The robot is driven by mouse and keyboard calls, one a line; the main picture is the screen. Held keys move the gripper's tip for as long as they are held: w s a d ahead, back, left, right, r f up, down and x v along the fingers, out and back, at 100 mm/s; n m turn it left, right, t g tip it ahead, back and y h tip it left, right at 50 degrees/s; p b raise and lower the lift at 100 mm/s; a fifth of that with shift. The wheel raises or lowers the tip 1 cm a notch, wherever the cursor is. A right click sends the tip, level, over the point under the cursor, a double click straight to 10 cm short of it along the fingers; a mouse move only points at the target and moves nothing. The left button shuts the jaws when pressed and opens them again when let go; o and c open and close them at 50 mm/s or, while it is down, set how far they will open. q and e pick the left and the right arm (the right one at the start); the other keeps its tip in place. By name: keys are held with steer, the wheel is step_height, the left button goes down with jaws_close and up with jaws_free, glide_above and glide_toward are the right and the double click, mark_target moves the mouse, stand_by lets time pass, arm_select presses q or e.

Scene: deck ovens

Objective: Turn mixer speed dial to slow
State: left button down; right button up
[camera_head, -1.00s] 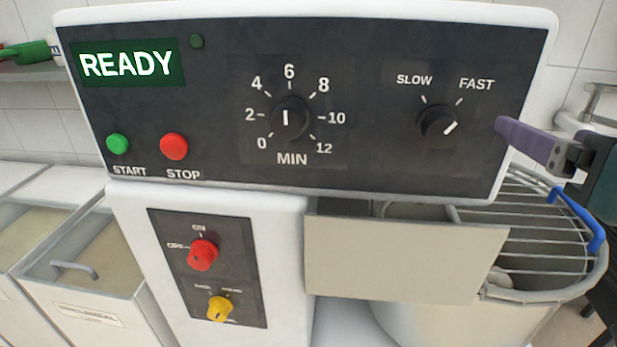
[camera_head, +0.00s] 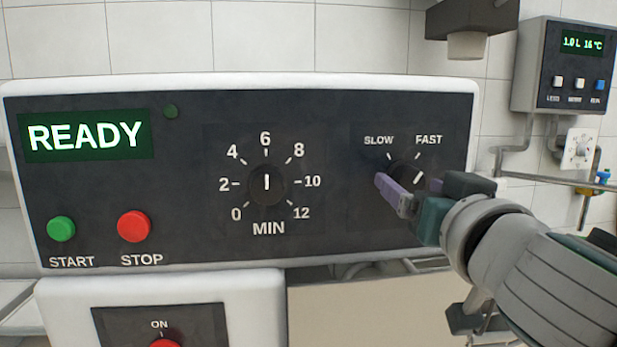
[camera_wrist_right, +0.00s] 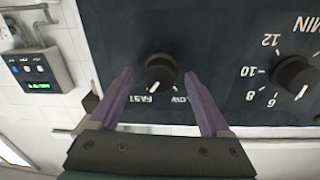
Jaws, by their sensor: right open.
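The mixer speed dial (camera_head: 405,172) is a round black knob at the right of the dark control panel (camera_head: 330,235), under the words SLOW and FAST. Its white mark points up and right, to FAST. It also shows in the right wrist view (camera_wrist_right: 160,70), upside down, with the mark toward FAST. My right gripper (camera_head: 409,186) is open in front of the dial. In the right wrist view its purple fingers (camera_wrist_right: 159,76) stand on either side of the knob, with gaps visible. Whether they reach its depth is unclear. My left gripper is out of view.
The timer dial (camera_head: 267,184) points to 6, left of the speed dial. The green START button (camera_head: 61,229) and red STOP button (camera_head: 134,226) are farther left. The display (camera_head: 86,136) reads READY. A grey wall unit (camera_head: 560,65) hangs at the right.

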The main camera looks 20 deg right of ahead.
steer(key=shift+w+d, duration=0.1)
steer(key=shift+w, duration=0.25)
steer(key=shift+c, duration=0.3)
steer(key=c, duration=1.2)
